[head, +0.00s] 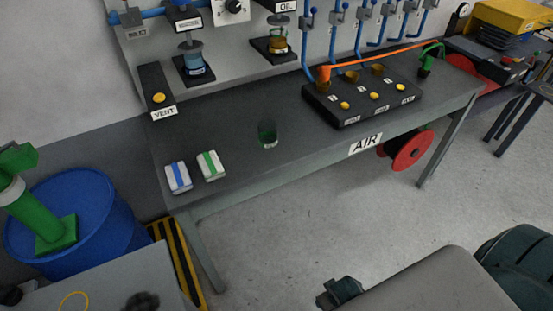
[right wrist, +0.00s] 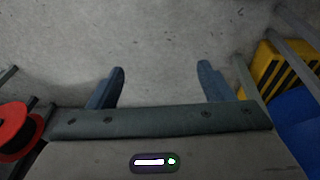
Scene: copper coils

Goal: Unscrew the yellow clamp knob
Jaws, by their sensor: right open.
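Several round yellow knobs show in the head view, and I cannot tell which is the clamp knob. One yellow knob (head: 158,98) is on the black VENT block at the back left of the bench. Three more, including a left yellow knob (head: 345,105), line the front of a black block (head: 350,121) at the bench's right. My right gripper (right wrist: 160,72) is open and empty over bare floor in the right wrist view, away from every knob. My left gripper is not in view.
The dark bench (head: 240,125) holds a blue-striped box (head: 178,177), a green-striped box (head: 210,165) and a small dark green cup (head: 267,134). An orange tube (head: 385,54) runs above the black block. A blue drum (head: 90,215) stands at left. A red reel (head: 411,151) hangs below the bench.

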